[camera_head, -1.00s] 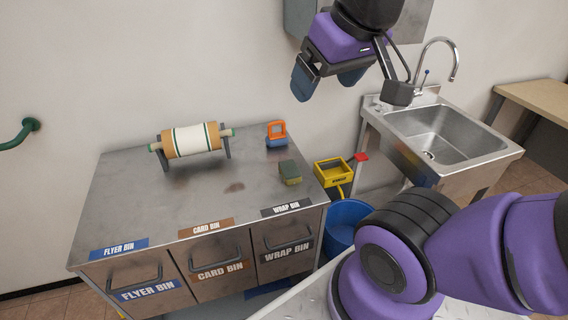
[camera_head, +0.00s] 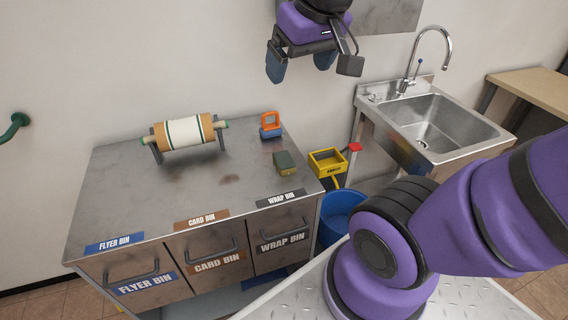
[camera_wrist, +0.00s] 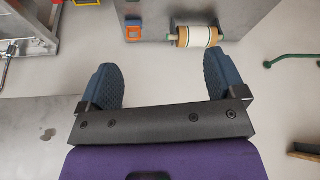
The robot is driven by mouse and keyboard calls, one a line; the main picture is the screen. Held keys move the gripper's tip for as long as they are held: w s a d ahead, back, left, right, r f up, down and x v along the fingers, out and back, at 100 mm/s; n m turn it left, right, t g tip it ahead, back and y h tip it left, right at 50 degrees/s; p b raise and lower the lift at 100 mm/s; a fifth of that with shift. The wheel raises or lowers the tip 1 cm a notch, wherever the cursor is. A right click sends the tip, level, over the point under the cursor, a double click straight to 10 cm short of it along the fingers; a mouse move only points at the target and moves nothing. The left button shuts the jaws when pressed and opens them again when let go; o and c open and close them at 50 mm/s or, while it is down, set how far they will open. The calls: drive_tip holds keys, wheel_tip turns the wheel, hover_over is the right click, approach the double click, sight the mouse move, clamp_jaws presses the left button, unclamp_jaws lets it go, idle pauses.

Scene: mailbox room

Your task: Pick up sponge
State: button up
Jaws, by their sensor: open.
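The sponge (camera_head: 285,163) is a small green and yellowish block. It lies on the right part of the metal bin cabinet's top (camera_head: 170,195), in front of an orange and blue object. My gripper (camera_head: 300,72) is open and empty, high above and behind the cabinet, near the wall. In the wrist view its two blue fingers (camera_wrist: 163,85) are spread apart with nothing between them. I cannot make out the sponge in the wrist view.
A paper roll on a stand (camera_head: 185,133) and an orange and blue object (camera_head: 270,125) stand on the cabinet. Right of it are a yellow tray (camera_head: 327,162), a blue bucket (camera_head: 341,212) and a steel sink (camera_head: 430,125). A grey wall box (camera_head: 385,15) is behind my gripper.

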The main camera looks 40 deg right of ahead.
drive_tip(key=w+d+f+g, duration=0.1)
drive_tip(key=w+d+f, duration=0.2)
drive_tip(key=w+f, duration=0.35)
drive_tip(key=m+g, duration=0.3)
drive_tip(key=g, duration=0.1)
hover_over(284, 159)
wheel_tip(284, 159, down, 24)
drive_tip(key=f, duration=0.1)
drive_tip(key=shift+w+f, duration=0.1)
drive_tip(key=shift+f, duration=5.25)
drive_tip(key=c, duration=1.1)
drive_tip(key=shift+o, duration=0.2)
drive_tip(key=shift+r, duration=0.15)
